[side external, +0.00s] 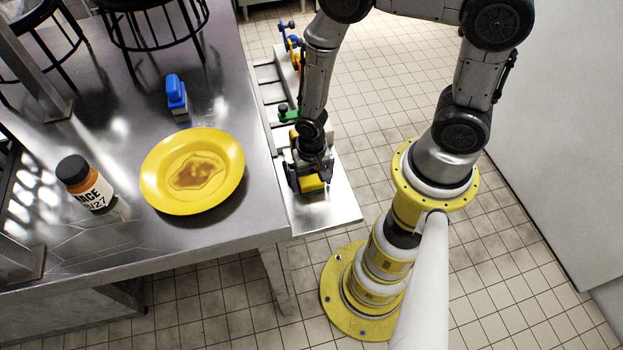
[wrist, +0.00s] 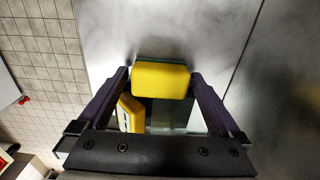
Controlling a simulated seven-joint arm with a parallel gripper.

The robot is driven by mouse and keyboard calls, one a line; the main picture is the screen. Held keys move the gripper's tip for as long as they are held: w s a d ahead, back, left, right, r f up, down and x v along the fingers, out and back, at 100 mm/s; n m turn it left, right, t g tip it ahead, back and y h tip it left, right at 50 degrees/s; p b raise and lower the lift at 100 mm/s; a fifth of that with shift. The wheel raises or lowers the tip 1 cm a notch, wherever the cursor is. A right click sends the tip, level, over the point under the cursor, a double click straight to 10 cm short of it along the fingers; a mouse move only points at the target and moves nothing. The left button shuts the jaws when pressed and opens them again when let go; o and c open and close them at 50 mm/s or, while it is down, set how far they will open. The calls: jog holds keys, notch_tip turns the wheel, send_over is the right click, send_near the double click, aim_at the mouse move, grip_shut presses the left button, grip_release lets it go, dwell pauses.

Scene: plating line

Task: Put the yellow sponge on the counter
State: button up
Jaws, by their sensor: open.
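The yellow sponge (side external: 312,183) lies on the lower metal side shelf (side external: 335,205), to the right of the counter (side external: 115,232). In the wrist view the sponge (wrist: 160,79) sits between my two fingertips, with a thin dark green layer along its far edge. My gripper (side external: 307,172) is over the shelf, pointing down. Its fingers (wrist: 160,82) are open, one on each side of the sponge, with small gaps showing. In the side view my wrist hides part of the sponge.
A yellow plate (side external: 168,201) with a brown stain, an orange jar (side external: 85,184) with a dark lid and a blue bottle (side external: 176,92) stand on the counter. Another yellow object (wrist: 130,113) is close behind the sponge. A green item (side external: 287,114) stands farther along the shelf. The counter's front is clear.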

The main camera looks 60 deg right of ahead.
jog(key=shift+r, duration=0.1)
notch_tip(320, 180, up, 12)
notch_tip(320, 180, up, 15)
jog(key=n+t, duration=0.2)
jog(key=n, duration=0.1)
send_over(311, 180)
jog(key=d, duration=0.1)
notch_tip(311, 180, up, 8)
jog(key=s+n+t, duration=0.1)
jog(key=s+n, duration=0.1)
jog(key=shift+s+d+f+n+t, duration=0.2)
jog(key=shift+d+n+t, duration=0.1)
jog(key=shift+d+t, duration=0.1)
jog(key=s+r+n, duration=0.1)
jog(key=s+r, duration=0.1)
jog(key=s+r+n+t, duration=0.1)
jog(key=s+r, duration=0.1)
jog(key=s+d+r+n, duration=0.1)
jog(key=s+r, duration=0.1)
jog(key=s, duration=0.1)
jog(key=shift+t, duration=0.4)
jog(key=shift+c, duration=0.2)
jog(key=shift+s+r, duration=0.15)
jog(key=shift+s, duration=0.1)
jog(key=shift+c, duration=1.1)
jog(key=shift+s, duration=0.1)
jog(key=c, duration=0.5)
